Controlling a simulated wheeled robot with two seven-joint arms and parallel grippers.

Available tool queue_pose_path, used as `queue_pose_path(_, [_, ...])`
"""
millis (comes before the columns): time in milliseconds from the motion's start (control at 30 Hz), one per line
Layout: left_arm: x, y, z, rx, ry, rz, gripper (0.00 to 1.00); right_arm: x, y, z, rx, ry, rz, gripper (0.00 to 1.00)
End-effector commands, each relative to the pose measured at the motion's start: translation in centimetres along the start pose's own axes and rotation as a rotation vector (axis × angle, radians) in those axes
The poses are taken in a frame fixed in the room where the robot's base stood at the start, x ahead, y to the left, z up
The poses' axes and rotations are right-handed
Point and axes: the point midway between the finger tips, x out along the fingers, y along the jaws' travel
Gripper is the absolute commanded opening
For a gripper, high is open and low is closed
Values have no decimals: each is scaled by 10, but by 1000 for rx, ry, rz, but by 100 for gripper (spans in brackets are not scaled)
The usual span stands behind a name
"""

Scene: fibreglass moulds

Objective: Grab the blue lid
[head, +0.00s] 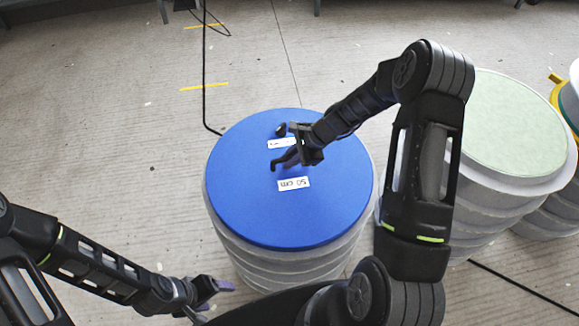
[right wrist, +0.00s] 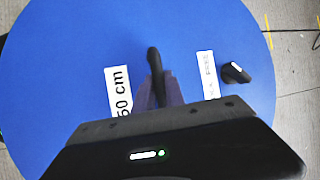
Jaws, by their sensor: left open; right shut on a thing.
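The blue lid (head: 240,190) is a round disc lying flat on top of a grey ribbed cylindrical mould (head: 290,266). It also fills most of the right wrist view (right wrist: 60,70). White labels lie on it, one reading 50 cm (head: 293,184). A black handle part (right wrist: 154,58) rises near its middle, and a second black piece (right wrist: 235,73) shows beside it. My right gripper (head: 292,155) is above the lid's middle, with its fingers shut on the black handle part. My left gripper (head: 208,292) is open and empty, low at the left of the mould, off the lid.
A second mould with a pale green top (head: 520,120) stands close at the right, partly behind my right arm. A black cable (head: 204,80) runs down the floor to the lid's far side. The floor at left is clear.

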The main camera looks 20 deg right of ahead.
Motion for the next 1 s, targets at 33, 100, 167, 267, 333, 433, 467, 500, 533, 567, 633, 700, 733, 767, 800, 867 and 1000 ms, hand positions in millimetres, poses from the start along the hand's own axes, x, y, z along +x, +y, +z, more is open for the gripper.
queue_pose_path(33, [0,0,0,0,0,0,70,0,-1,1,-2,0,-1,0])
queue_pose_path(100, [0,0,0,0,0,0,70,-1,-1,1,-2,0,-1,0])
queue_pose_path(167, [0,0,0,0,0,0,70,-2,-1,1,-2,0,-1,0])
queue_pose_path(267, [0,0,0,0,0,0,70,-6,-3,4,-3,0,-2,0])
queue_pose_path(333, [0,0,0,0,0,0,70,-12,-5,7,-4,1,-3,0])
queue_pose_path(433, [0,0,0,0,0,0,70,-25,-9,14,-4,0,-4,0])
queue_pose_path(467, [0,0,0,0,0,0,70,-30,-11,16,-4,0,-6,0])
queue_pose_path(500, [-1,0,0,0,0,0,70,-36,-13,19,-4,1,-5,0])
queue_pose_path(533, [-1,0,0,0,0,0,70,-41,-14,22,-5,0,-5,0])
queue_pose_path(567, [-1,0,0,0,0,0,70,-45,-15,25,-4,0,-5,0])
queue_pose_path(633, [-1,0,0,0,0,0,70,-57,-18,31,-3,0,-5,0])
queue_pose_path(700, [-1,0,0,0,0,0,70,-67,-21,36,-4,0,-5,0])
queue_pose_path(733, [-2,1,0,0,0,0,70,-71,-22,38,-3,0,-5,0])
queue_pose_path(767, [-2,1,0,0,0,0,70,-74,-24,40,-2,0,-5,0])
queue_pose_path(800, [-2,1,0,0,0,0,70,-78,-24,42,-2,0,-4,0])
queue_pose_path(867, [-2,1,0,0,0,0,70,-82,-26,44,-2,0,-4,0])
queue_pose_path(1000, [-2,1,0,0,0,0,70,-86,-26,46,0,-1,-2,0])
